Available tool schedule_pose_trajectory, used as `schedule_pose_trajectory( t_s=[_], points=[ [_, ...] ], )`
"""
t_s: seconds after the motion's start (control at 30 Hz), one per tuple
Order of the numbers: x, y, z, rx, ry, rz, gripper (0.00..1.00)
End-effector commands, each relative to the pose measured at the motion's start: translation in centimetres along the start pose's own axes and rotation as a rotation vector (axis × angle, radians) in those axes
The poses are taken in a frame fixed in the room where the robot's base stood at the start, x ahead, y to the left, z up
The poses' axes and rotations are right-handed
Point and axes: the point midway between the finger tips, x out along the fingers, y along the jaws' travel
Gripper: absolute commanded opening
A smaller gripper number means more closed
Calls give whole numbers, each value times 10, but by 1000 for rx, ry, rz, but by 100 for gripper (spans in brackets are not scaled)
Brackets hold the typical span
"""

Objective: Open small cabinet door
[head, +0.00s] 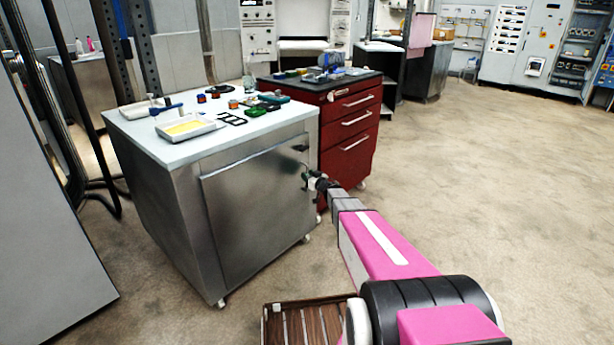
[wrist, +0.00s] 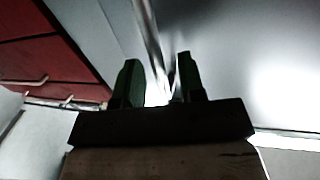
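The small cabinet (head: 160,200) is a grey metal unit with a pale top, standing at the left in the head view. Its flat metal door (head: 255,205) faces me and looks shut or nearly shut; I cannot tell which. My gripper (head: 308,178) is at the door's right edge in the head view. In the wrist view its two dark green fingers (wrist: 158,75) are apart. A thin shiny metal strip (wrist: 150,45) runs between them, with gaps visible beside it. I cannot tell whether it is a handle or the door's edge. The contact is too small to see in the head view.
A red drawer cabinet (head: 350,135) stands right behind the small cabinet. A tray (head: 188,128) and several small parts lie on the small cabinet's top. A brown slatted surface (head: 300,325) is at the bottom. Open floor (head: 480,180) lies to the right.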

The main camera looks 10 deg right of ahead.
Motion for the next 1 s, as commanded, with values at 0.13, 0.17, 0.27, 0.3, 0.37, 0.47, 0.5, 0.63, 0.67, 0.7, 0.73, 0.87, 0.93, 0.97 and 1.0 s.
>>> schedule_pose_trajectory(
  t_s=[0.13, 0.17, 0.27, 0.3, 0.37, 0.47, 0.5, 0.63, 0.67, 0.7, 0.73, 0.87, 0.93, 0.97, 1.0],
  points=[
    [12, 0, 0, 0, -1, 0, 36],
    [12, 0, 0, 0, -1, 1, 36],
    [12, 0, 0, 0, -1, 1, 36],
    [12, 0, 0, 0, -1, 1, 36],
    [12, 0, 0, 0, -1, 1, 36],
    [12, 0, 0, 0, -1, 1, 10],
    [12, 0, 0, 0, -1, 1, 0],
    [12, 0, 0, 0, 0, 1, 0],
    [11, 0, 0, 0, 0, 1, 0],
    [10, 0, 0, 0, 0, 3, 0],
    [9, 0, 0, 0, -1, 4, 0],
    [-4, 0, -1, 0, -1, 25, 0],
    [-18, 0, -2, 1, 0, 47, 0],
    [-25, 0, -2, 1, 0, 59, 0],
    [-36, 0, -2, 1, -1, 78, 0]
  ],
)
